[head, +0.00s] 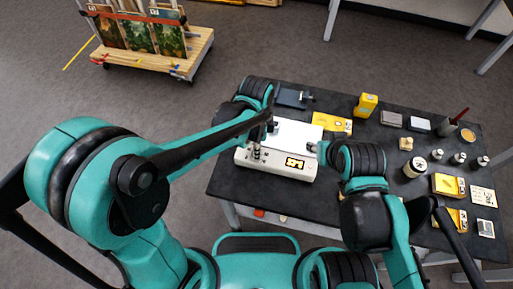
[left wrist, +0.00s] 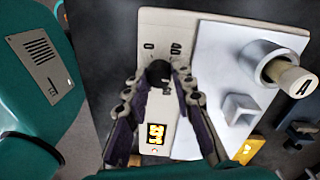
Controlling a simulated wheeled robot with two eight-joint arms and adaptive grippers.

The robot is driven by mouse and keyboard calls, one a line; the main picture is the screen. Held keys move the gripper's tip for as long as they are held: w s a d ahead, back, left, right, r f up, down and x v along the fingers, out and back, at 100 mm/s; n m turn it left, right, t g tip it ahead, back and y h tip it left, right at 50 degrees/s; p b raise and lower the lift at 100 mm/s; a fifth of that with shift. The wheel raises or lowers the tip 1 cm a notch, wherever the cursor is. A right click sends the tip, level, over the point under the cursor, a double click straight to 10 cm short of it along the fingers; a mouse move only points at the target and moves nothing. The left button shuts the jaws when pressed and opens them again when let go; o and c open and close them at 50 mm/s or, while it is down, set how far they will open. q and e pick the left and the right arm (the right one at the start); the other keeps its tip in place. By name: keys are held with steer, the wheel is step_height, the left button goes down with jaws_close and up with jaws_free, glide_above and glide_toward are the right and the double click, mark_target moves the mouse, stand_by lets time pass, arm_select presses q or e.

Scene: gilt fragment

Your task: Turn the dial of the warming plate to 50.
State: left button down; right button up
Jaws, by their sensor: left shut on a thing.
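The warming plate (head: 279,134) is a white box on the dark table, with a lit orange display (head: 295,162) on its front panel. I cannot read the digits surely; the display also shows in the left wrist view (left wrist: 155,134). The dial (left wrist: 158,73) is a dark round knob on the panel. My left gripper (left wrist: 160,84) has its two fingers closed around the dial, partly hiding it; in the head view the left gripper (head: 256,150) is over the panel's left end. My right gripper (head: 314,147) is by the plate's right side, small and partly hidden by its wrist.
In the left wrist view, a white cup holding a piece marked A (left wrist: 288,74) and a small white block (left wrist: 240,108) stand on the plate. A yellow box (head: 366,105), jars (head: 414,167) and yellow cards fill the table's right side. A loaded wooden cart (head: 150,62) stands far left.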

stand_by(0.4)
arm_select(q)
steer(key=c, duration=1.3)
jaws_free()
steer(key=shift+o, duration=0.2)
